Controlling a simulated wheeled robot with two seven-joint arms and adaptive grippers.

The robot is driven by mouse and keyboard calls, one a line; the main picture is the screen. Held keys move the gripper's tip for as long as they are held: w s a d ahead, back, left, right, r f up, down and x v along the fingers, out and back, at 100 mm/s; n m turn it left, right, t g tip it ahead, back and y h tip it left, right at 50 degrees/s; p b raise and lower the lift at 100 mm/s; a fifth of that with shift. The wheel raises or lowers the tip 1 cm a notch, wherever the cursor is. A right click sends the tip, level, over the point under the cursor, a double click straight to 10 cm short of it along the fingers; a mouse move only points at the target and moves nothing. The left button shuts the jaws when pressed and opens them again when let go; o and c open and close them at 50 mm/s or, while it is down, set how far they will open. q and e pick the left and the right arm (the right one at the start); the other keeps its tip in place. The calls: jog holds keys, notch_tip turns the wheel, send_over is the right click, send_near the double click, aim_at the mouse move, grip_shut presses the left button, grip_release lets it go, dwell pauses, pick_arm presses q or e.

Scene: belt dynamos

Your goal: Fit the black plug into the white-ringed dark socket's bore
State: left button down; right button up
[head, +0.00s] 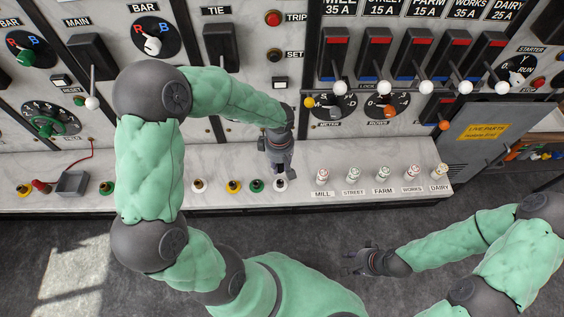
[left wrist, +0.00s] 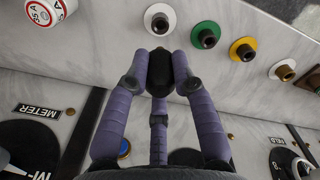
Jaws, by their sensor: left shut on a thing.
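My left gripper (head: 284,173) points down over the bench, just above the white-ringed dark socket (head: 281,186). In the left wrist view its fingers (left wrist: 160,60) are shut on the black plug (left wrist: 159,74), which sits between the fingertips. The white-ringed socket (left wrist: 159,17) shows just beyond the fingertips, with its dark bore facing up. The plug looks apart from the bore, though the exact gap cannot be told. In the head view the plug is hard to make out against the dark fingers. My right gripper (head: 352,262) is away from the bench over the floor, empty, with its fingers apart.
Green-ringed (left wrist: 206,35) and yellow-ringed (left wrist: 243,49) sockets stand beside the target. Another white-ringed socket has a brass centre (left wrist: 285,71). Labelled fuses (head: 322,176) line the bench to the right. The switch panel rises behind.

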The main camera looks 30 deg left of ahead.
aim_at(280, 173)
pick_arm(q)
jog(key=shift+f+b, duration=0.2)
jog(key=shift+b, duration=0.35)
notch_tip(280, 173, down, 5)
jog(key=b, duration=0.5)
jog(key=shift+f, duration=0.2)
jog(key=shift+b, duration=0.7)
dwell(1.5)
jog(key=shift+f+b, duration=1.65)
jog(key=shift+b, duration=0.05)
jog(key=c, duration=1)
grip_release()
jog(key=shift+o, duration=0.2)
